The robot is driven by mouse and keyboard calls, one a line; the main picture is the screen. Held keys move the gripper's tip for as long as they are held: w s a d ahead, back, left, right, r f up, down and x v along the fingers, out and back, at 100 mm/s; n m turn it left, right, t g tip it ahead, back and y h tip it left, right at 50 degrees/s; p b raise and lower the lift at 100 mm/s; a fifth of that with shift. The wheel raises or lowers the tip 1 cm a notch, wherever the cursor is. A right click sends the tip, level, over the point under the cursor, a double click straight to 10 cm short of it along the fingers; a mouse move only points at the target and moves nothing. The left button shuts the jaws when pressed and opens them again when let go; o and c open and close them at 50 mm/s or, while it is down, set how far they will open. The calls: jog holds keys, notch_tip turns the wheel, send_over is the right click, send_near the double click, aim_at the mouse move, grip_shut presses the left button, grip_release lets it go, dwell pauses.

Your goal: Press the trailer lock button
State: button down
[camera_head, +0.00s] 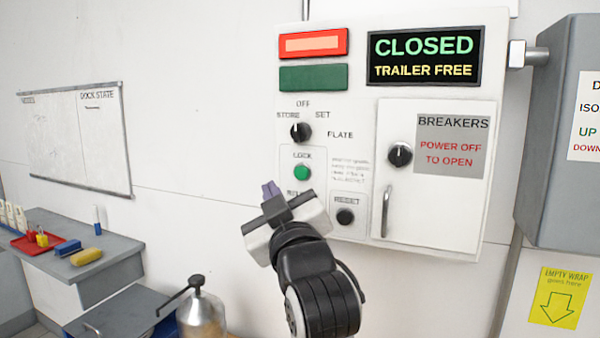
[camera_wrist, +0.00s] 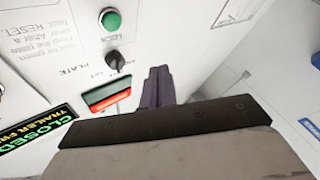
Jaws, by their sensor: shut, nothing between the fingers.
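The trailer lock button is the round green button (camera_head: 302,172) marked LOCK on the white control panel (camera_head: 372,275). It also shows in the wrist view (camera_wrist: 110,20), near the top. My gripper (camera_head: 270,189) is shut and empty, in front of the panel's lower left. In the wrist view its dark fingers (camera_wrist: 158,86) are together, below and to the right of the green button, apart from it in the picture. The display (camera_head: 423,55) reads CLOSED and TRAILER FREE. The red lamp (camera_head: 313,43) looks bright and the green lamp (camera_head: 313,78) dark. A label below the green button is partly hidden.
A black selector knob (camera_head: 300,131) sits above the green button. A black RESET button (camera_head: 345,217) is at lower right. The breaker door (camera_head: 440,215) has a handle and knob. A grey box (camera_head: 565,150) stands right, a desk (camera_head: 120,258) left.

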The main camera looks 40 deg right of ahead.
aim_at(294, 170)
jog(key=shift+w+d, duration=0.75)
jog(key=shift+d, duration=0.5)
jog(key=shift+w+d, duration=0.75)
jog(key=shift+d, duration=0.5)
jog(key=shift+w+d, duration=0.75)
jog(key=shift+d, duration=0.5)
jog(key=shift+d, duration=0.1)
jog(key=shift+w+d, duration=0.2)
jog(key=shift+d, duration=0.05)
jog(key=shift+w+d, duration=0.25)
jog(key=shift+d, duration=0.15)
jog(key=shift+a, duration=0.1)
jog(key=shift+s+a, duration=0.45)
jog(key=shift+a, duration=0.15)
jog(key=shift+a, duration=0.1)
